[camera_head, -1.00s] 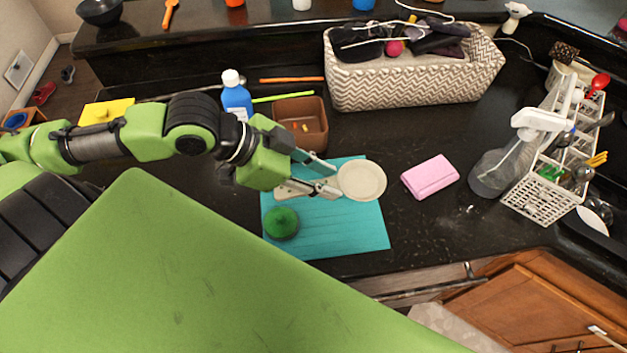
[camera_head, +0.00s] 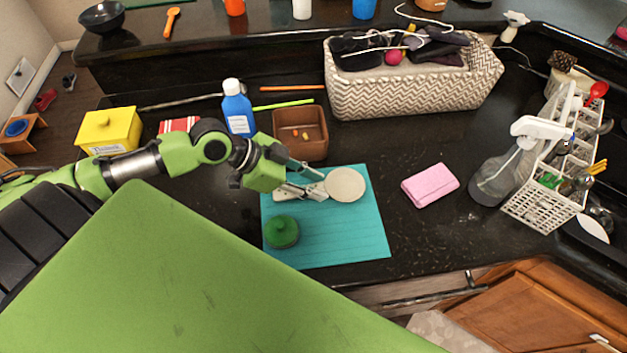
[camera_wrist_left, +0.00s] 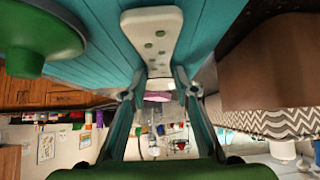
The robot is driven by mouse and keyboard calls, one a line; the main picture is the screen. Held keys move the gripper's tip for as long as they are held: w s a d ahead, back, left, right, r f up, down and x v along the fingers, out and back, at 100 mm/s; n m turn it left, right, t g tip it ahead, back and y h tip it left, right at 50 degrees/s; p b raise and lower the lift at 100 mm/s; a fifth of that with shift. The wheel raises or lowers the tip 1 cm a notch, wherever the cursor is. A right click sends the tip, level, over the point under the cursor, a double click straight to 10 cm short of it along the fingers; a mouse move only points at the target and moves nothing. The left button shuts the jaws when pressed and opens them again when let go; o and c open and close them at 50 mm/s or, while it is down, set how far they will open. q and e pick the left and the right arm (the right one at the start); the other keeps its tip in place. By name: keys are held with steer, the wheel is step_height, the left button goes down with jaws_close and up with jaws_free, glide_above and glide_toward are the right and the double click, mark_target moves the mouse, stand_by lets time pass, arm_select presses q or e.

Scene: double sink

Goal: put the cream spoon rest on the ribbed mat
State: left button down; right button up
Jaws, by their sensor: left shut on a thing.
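The cream spoon rest (camera_head: 345,185) has a round dish and a flat handle with holes, and lies level over the upper part of the turquoise ribbed mat (camera_head: 345,240). I cannot tell whether it touches the mat. My left gripper (camera_head: 323,188) is shut on the spoon rest near where the handle meets the dish. In the left wrist view the handle (camera_wrist_left: 150,25) runs between the fingers (camera_wrist_left: 158,92), and the dish is hidden. My right gripper is not in view.
A green round object (camera_head: 282,231) sits on the mat's left side. A brown square bowl (camera_head: 301,148) stands behind the mat, with a blue bottle (camera_head: 238,112) beside it. A pink folded cloth (camera_head: 430,185) lies to the right. The mat's front right is clear.

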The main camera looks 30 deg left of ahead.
arm_select(q)
steer(key=c, duration=1.6)
jaws_free()
steer(key=shift+f, duration=0.1)
